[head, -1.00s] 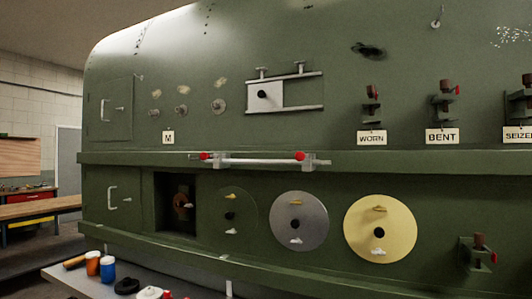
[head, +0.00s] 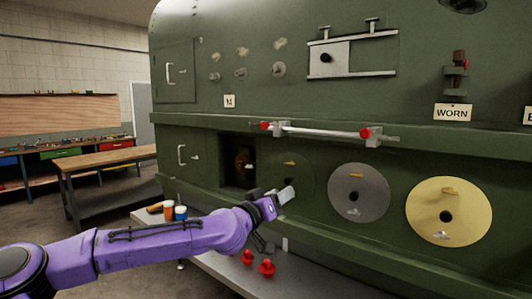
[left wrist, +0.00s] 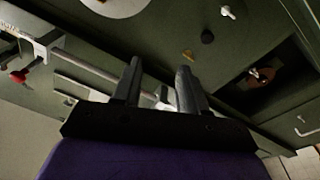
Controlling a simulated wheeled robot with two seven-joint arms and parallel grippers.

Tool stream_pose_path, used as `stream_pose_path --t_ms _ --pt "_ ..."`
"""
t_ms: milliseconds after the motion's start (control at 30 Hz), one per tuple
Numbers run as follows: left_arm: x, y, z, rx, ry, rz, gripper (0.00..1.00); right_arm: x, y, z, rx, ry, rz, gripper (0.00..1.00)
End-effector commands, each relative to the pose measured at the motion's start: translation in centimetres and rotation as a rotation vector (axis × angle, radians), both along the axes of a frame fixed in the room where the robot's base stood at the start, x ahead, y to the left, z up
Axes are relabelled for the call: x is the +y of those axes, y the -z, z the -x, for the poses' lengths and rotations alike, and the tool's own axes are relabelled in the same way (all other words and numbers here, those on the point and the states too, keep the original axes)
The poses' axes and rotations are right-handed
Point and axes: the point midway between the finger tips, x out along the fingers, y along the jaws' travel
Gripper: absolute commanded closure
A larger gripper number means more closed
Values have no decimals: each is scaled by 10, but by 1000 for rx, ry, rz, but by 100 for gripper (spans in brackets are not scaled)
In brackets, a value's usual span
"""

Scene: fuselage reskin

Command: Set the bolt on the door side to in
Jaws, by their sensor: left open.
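A pale rod (head: 320,130) runs level along the ledge of the green fuselage, through pale brackets. It has a red knob at its door-side end (head: 265,126) and another red knob (head: 365,133) near its right bracket. The rod also shows in the left wrist view (left wrist: 90,66), with one red knob (left wrist: 18,76) at the left; its other end is partly hidden by my fingers. My left gripper (head: 274,196) is open and appears empty, below the ledge in front of the lower panel. Its two fingers (left wrist: 158,72) stand apart in the wrist view. My right gripper is not in view.
Two small doors with pale handles (head: 170,72) (head: 182,154) are at the left. A dark opening (head: 238,160), a grey disc (head: 359,191) and a yellow disc (head: 448,211) line the lower panel.

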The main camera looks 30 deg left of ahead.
Motion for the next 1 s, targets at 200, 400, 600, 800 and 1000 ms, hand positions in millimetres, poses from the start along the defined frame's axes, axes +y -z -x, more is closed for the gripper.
stream_pose_path --t_ms 200,400,600,800,1000 --pt "81 -128 36 -294 -93 -304 58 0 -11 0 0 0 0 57" --pt "89 -142 30 -321 -113 -360 58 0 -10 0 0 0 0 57" --pt "85 -156 -4 -317 -110 -357 58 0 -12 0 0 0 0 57" --pt "81 -171 -38 -319 -108 -352 58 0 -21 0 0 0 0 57" --pt "80 -177 -54 -320 -108 -352 58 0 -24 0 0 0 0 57"
